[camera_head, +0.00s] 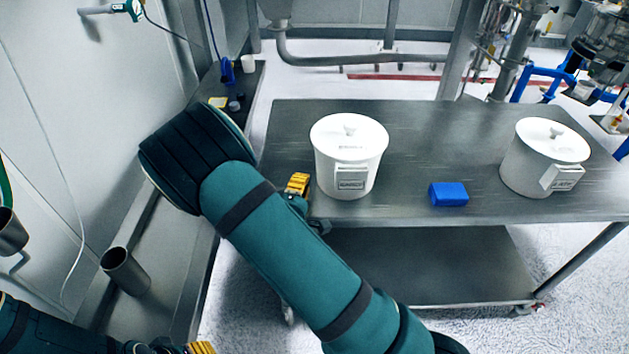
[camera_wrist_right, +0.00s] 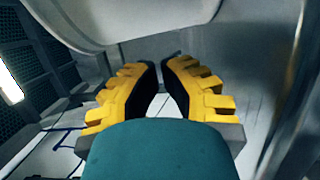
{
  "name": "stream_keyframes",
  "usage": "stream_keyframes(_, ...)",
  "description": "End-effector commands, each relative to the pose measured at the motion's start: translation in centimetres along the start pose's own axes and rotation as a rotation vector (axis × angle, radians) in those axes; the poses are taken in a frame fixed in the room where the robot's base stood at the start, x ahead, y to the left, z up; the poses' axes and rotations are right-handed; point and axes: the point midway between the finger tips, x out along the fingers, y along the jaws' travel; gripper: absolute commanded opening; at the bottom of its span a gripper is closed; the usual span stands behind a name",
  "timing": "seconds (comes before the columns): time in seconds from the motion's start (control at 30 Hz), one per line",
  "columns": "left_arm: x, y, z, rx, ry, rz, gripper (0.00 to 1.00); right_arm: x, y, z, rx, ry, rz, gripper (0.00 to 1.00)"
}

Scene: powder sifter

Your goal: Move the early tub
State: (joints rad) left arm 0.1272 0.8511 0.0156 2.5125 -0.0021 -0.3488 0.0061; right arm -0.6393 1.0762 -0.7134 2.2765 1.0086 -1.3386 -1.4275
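Two white lidded tubs stand upright on the steel table (camera_head: 420,140). The left tub (camera_head: 348,150) has a front label too small to read for sure. The right tub (camera_head: 545,160) has a tilted label that seems to end in "LATE". My right gripper (camera_head: 298,184) is just left of the left tub, low beside its wall, at the table's left edge. In the right wrist view its yellow fingers (camera_wrist_right: 161,75) have a narrow empty gap between them, under a pale rounded surface. My left gripper (camera_head: 200,348) is barely in view at the bottom edge; its fingers are cut off.
A blue block (camera_head: 448,194) lies at the table's front edge between the tubs. The table's back middle is clear. A lower shelf (camera_head: 420,265) is empty. A steel cup (camera_head: 125,271) stands on the left ledge. A narrow dark bench (camera_head: 232,90) lies beyond my right arm.

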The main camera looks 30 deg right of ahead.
Motion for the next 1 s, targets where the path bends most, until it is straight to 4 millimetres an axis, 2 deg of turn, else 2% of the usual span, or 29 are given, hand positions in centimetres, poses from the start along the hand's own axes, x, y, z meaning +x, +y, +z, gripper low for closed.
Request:
stream_keyframes(0.03, 0.2, -0.1, 0.1, 0.0, -0.001, 0.0, 0.47, 0.6, -0.1, 0.9, -0.002, -0.006, -0.001, 0.0)
stream_keyframes(0.2, 0.4, -0.1, 0.1, 0.001, -0.002, 0.0, 0.47, 1.9, -0.1, 2.2, -0.001, -0.004, -0.001, 0.0)
stream_keyframes(0.77, 0.3, -0.1, 0.1, 0.001, -0.001, 0.0, 0.47, 2.7, 0.0, 3.0, -0.001, -0.002, -0.001, 0.0)
stream_keyframes(0.87, 0.1, -0.1, 0.0, 0.0, -0.001, 0.0, 0.47, 4.0, 0.0, 4.3, -0.003, -0.006, 0.0, 0.0)
stream_keyframes(1.0, -0.2, 0.1, -0.1, 0.0, 0.001, 0.0, 0.47, 6.8, 0.0, 7.3, -0.005, -0.008, 0.001, 0.0)
